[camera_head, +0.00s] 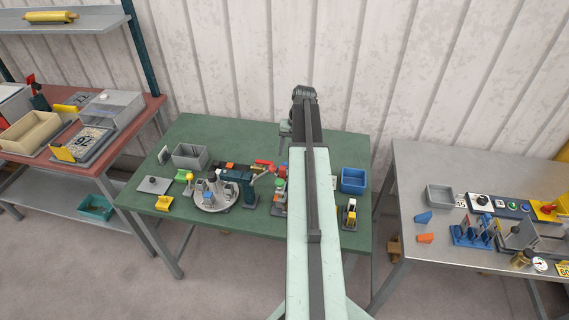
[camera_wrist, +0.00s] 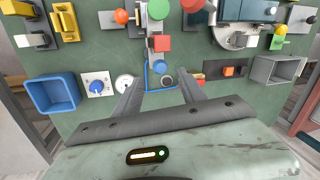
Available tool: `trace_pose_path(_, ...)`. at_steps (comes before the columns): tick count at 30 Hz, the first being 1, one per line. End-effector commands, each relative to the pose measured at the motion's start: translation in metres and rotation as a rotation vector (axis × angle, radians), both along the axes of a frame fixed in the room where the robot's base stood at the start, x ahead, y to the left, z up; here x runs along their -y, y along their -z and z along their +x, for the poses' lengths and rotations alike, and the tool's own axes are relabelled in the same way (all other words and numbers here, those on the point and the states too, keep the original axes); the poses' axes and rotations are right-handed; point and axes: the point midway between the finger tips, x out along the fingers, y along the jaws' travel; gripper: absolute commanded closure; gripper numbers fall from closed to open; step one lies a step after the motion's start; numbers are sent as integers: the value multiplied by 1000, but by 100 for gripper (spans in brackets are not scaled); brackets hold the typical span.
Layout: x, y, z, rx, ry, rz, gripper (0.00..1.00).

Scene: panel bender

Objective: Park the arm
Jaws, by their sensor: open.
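My arm (camera_head: 312,220) reaches out over the green table (camera_head: 245,145) with its far end raised near the wall. My gripper (camera_wrist: 163,84) is open in the wrist view, with its two dark fingers apart and nothing held between them.
A blue bin (camera_head: 353,180) stands right of my arm, with a yellow-and-black part (camera_head: 349,214) in front. A grey bin (camera_head: 190,157), a round fixture (camera_head: 214,196) and a dark teal tool (camera_head: 236,186) are on the left. A metal table (camera_head: 415,177) stands at right, a red one (camera_head: 146,108) at left.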

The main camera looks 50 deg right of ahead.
Motion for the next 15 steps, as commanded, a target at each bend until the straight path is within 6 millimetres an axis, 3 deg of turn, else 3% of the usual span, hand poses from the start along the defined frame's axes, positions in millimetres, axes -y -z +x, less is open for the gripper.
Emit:
trace_pose_path(8,-1,13,1,0,0,0,52)
trace_pose_path(15,-6,53,6,0,-1,0,52)
